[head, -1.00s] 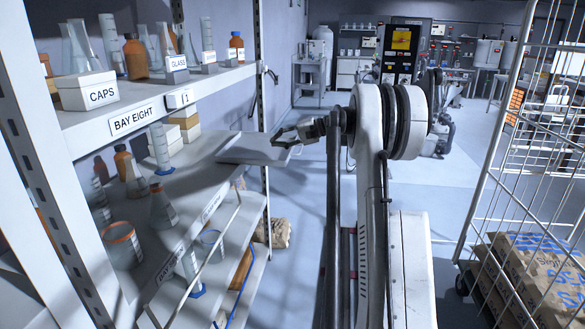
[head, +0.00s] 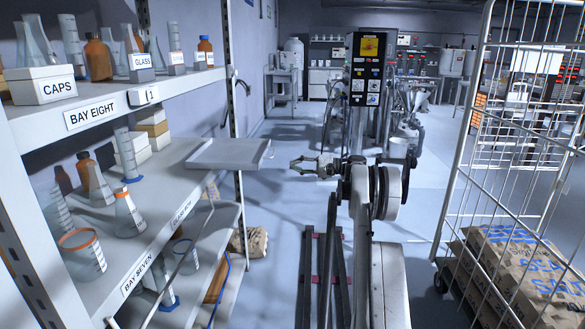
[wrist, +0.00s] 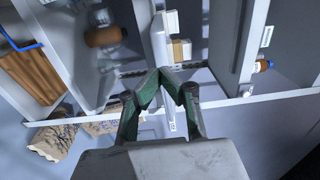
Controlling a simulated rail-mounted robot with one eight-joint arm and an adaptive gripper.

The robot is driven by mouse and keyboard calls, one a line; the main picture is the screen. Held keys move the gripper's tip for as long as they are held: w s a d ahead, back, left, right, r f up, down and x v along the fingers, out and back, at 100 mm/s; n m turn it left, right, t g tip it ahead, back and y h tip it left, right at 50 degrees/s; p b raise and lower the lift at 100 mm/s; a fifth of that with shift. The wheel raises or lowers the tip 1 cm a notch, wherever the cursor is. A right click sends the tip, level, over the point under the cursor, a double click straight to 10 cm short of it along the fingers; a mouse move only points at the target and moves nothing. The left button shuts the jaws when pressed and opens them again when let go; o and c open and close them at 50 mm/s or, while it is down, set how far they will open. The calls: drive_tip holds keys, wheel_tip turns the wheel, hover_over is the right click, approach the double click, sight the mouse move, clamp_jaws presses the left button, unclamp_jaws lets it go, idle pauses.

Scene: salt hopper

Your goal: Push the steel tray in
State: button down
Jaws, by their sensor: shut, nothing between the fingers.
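The steel tray (head: 228,153) is a flat grey tray with a low rim in the head view. It lies level at the shelf with the small boxes, and its right end sticks out past the shelf's upright into the aisle. My gripper (head: 295,166) is to the right of the tray's outer end, with a visible gap between them. In the wrist view my gripper (wrist: 160,75) has its fingertips together with nothing held. I cannot clearly make out the tray in the wrist view.
The shelf rack (head: 140,95) on the left holds glass flasks, bottles and boxes. A wire cage trolley (head: 470,150) with paper sacks (head: 525,265) stands on the right. A paper sack (wrist: 55,138) sits low by the rack.

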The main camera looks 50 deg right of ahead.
sight(260, 164)
drive_tip(key=b+x, duration=0.2)
drive_tip(key=x, duration=0.9)
drive_tip(key=shift+w+a, duration=0.1)
drive_tip(key=p+x, duration=0.1)
drive_tip(key=x, duration=1.6)
drive_tip(key=shift+w+a+r, duration=0.1)
drive_tip(key=shift+w+a, duration=0.05)
drive_tip(key=shift+w, duration=0.05)
drive_tip(key=shift+s, duration=0.1)
